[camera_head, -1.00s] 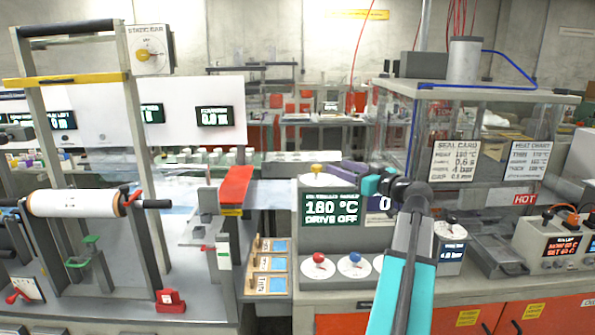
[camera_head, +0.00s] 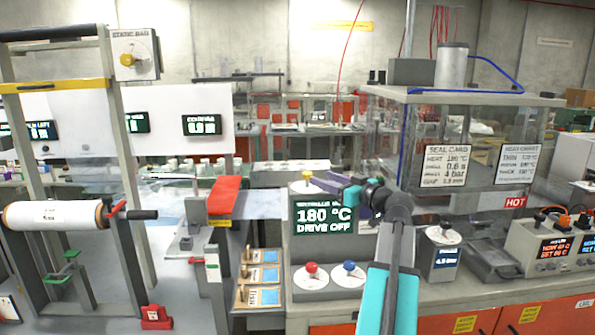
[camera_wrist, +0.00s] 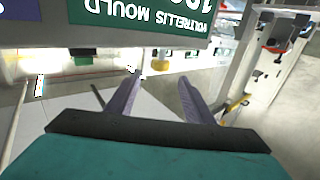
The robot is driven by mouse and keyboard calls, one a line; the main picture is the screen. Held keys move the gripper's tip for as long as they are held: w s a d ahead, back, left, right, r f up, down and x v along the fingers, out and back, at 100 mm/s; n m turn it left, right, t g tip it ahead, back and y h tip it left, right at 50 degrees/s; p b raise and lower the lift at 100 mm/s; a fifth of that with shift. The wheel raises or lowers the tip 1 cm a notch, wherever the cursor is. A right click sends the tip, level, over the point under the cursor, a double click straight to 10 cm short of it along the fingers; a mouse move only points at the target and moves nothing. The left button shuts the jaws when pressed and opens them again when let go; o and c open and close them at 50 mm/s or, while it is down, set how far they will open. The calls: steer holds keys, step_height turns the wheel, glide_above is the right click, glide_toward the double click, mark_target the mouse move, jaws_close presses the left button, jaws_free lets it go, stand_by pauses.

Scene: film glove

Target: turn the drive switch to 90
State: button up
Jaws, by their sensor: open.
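The mould control box has a dark display (camera_head: 325,218) reading 180 °C and DRIVE OFF. On its front are a red knob (camera_head: 311,268) and a blue knob (camera_head: 349,267) on white dials; a yellow knob (camera_head: 307,176) sits on top. I cannot read which one is the drive switch. My gripper (camera_head: 318,182) is at the box's top edge, just right of the yellow knob in the picture; I cannot tell whether they touch. In the wrist view my gripper (camera_wrist: 160,95) has its fingers apart with nothing between them, and the display (camera_wrist: 140,15) appears upside down.
A clear-walled cabinet with a grey top (camera_head: 460,95) stands right of my arm. A red-topped post (camera_head: 224,196) and a rack of small cards (camera_head: 262,280) stand left of the box. A dial box (camera_head: 442,250) and an orange-display unit (camera_head: 555,245) stand to the right.

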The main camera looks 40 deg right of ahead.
mark_target(304, 172)
steer(key=w+p, duration=0.1)
steer(key=w, duration=0.5)
steer(key=w+p, duration=0.2)
steer(key=w, duration=0.4)
steer(key=shift+w+d, duration=0.2)
steer(key=shift+w, duration=0.05)
steer(key=c, duration=1)
